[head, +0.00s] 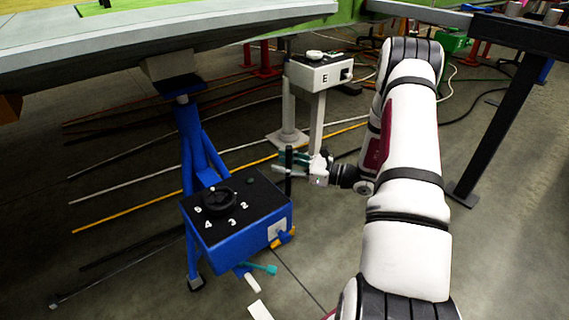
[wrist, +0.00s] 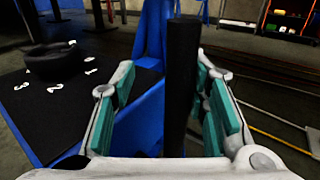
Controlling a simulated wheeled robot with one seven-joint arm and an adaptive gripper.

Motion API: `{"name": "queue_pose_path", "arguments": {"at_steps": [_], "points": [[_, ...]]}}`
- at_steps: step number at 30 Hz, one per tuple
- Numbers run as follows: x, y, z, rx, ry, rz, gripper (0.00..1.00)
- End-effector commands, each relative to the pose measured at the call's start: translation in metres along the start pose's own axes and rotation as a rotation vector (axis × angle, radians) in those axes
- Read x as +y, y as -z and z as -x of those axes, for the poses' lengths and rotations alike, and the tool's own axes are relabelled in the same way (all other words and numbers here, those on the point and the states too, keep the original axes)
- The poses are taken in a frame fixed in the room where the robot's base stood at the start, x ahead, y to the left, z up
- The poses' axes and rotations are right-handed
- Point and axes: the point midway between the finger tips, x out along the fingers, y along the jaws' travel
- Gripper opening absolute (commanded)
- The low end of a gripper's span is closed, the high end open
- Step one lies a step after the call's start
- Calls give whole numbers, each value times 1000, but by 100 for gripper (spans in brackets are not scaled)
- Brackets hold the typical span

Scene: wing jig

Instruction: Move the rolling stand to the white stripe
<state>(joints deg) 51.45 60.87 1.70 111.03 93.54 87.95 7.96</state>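The rolling stand (head: 232,228) is a blue box with a black top, a round black dial and white numbers, in the head view's lower left-middle. An upright black post (head: 289,172) rises at its back right corner. My gripper (head: 297,165) is at that post. In the wrist view the post (wrist: 182,85) stands between my open teal-padded fingers (wrist: 172,105), with a clear gap on the left and a narrow one on the right. A short white stripe (head: 260,311) lies on the floor in front of the stand, cut by the frame's bottom edge. A thin white line (head: 135,186) also runs behind it.
A white box marked E (head: 319,72) stands on a pedestal behind my gripper. A grey wing panel (head: 150,35) overhangs the back left, with a blue support (head: 190,130) under it. A dark table leg (head: 500,120) is at right. Cables cross the floor behind.

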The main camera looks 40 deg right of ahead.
Motion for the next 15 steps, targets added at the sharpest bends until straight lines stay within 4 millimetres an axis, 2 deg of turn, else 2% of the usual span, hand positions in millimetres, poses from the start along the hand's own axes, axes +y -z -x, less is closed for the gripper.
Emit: {"name": "queue_pose_path", "arguments": {"at_steps": [5, 15], "points": [[0, 0, 10, -1, 1, -1, 38], [-1, 0, 76, 0, 4, -1, 38]]}}
